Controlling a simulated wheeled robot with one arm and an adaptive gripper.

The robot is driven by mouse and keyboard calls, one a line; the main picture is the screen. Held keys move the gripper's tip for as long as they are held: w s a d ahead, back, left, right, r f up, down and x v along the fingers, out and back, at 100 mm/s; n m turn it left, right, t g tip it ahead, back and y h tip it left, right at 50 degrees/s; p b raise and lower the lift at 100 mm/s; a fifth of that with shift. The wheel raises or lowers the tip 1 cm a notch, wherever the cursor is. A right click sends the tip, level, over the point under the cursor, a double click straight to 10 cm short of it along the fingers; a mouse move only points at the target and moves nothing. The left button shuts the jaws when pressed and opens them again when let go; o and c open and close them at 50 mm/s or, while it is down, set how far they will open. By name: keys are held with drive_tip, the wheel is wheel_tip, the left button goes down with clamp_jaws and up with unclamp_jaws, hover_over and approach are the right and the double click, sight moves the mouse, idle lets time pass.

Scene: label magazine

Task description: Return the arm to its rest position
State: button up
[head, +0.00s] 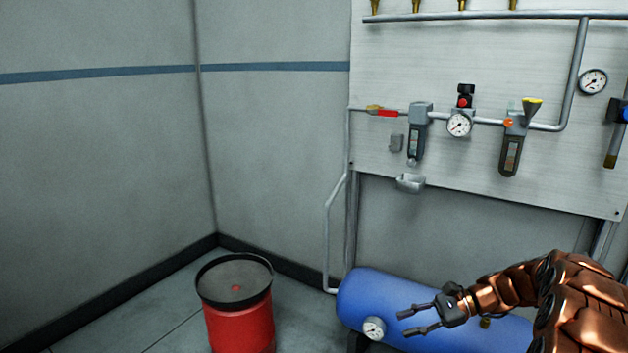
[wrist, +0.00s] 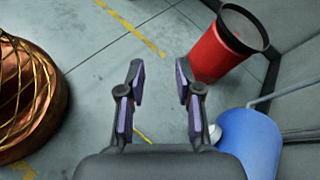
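My gripper (head: 407,322) is at the lower right of the head view, at the end of my copper-coloured arm. It is in front of the blue tank (head: 375,293) in that view. In the wrist view my gripper (wrist: 160,88) has its two dark fingers with purple pads spread apart. Nothing is between the fingers, and only floor shows behind them.
A red bin (head: 240,318) with a black rim stands on the floor left of the tank; it also shows in the wrist view (wrist: 213,55). A wall panel (head: 400,60) carries pipes, gauges (head: 459,124) and valves. Floor left of the bin is clear.

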drive_tip(key=s+a+r+n+g+h+p, duration=0.1)
drive_tip(key=s+a+r+n+h+p, duration=0.1)
drive_tip(key=s+a+r+p, duration=0.35)
drive_tip(key=s+a+r+n+g+h+p, duration=0.1)
drive_tip(key=s+a+r+n+h+p, duration=0.15)
drive_tip(key=s+r, duration=0.5)
drive_tip(key=s+a+r+n+g+h+p, duration=0.1)
drive_tip(key=s+a+r+n+p, duration=0.2)
drive_tip(key=s+r+p, duration=0.35)
drive_tip(key=s+d+r+n+h+p, duration=0.3)
drive_tip(key=s+r+p, duration=0.3)
drive_tip(key=s+r, duration=0.2)
drive_tip(key=s+d+r+n+t+h+p, duration=0.1)
drive_tip(key=s+d+r+n+h+p, duration=0.2)
drive_tip(key=s, duration=0.9)
wheel_tip(320, 180, up, 5)
drive_tip(key=h+p, duration=0.2)
drive_tip(key=p, duration=0.2)
drive_tip(key=shift+d+n, duration=0.2)
drive_tip(key=shift+n, duration=0.15)
drive_tip(key=shift+d, duration=0.1)
